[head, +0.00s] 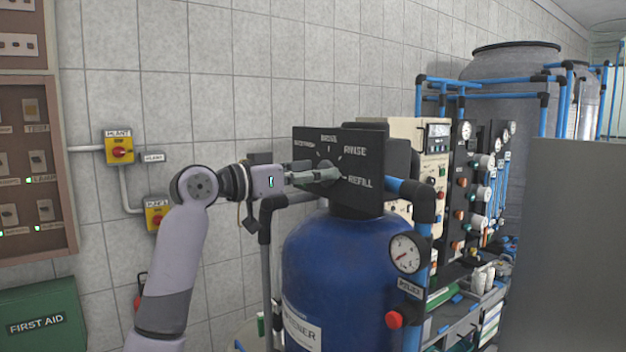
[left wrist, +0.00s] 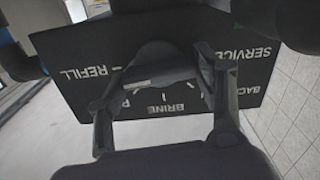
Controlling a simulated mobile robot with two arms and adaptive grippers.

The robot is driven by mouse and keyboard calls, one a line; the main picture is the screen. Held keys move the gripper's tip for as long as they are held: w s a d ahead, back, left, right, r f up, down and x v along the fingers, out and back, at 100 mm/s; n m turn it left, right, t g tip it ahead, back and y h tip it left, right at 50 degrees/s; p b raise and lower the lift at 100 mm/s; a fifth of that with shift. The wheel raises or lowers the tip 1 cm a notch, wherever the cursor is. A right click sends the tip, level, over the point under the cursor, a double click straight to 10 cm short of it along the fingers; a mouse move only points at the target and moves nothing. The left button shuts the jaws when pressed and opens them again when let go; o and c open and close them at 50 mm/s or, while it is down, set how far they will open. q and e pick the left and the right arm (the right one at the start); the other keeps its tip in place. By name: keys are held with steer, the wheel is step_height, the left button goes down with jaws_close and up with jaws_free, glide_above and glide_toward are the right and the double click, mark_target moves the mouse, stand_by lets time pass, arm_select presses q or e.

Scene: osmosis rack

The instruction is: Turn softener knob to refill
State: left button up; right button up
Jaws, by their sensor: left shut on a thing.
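The softener control head is a dark box (head: 370,150) on top of the blue softener tank (head: 335,255). Its face carries white labels, among them BRINE, RINSE and REFILL, also seen upside down on the dial plate (left wrist: 85,50) in the left wrist view. My left gripper (head: 318,176) reaches in from the left and is shut on the dark grey knob (left wrist: 160,68), one finger on each side. A pale stripe on the knob slants towards the REFILL side; whether it lines up exactly with that mark I cannot tell. My right gripper is not in view.
A panel with gauges and knobs (head: 465,190) is behind, and a large grey tank (head: 510,75) is at the back. Yellow switch boxes (head: 119,147) are on the tiled wall.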

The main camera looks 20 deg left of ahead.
arm_select(q)
steer(key=shift+m, duration=0.6)
steer(key=o, duration=1.1)
steer(key=shift+o, duration=0.2)
steer(key=v, duration=1.2)
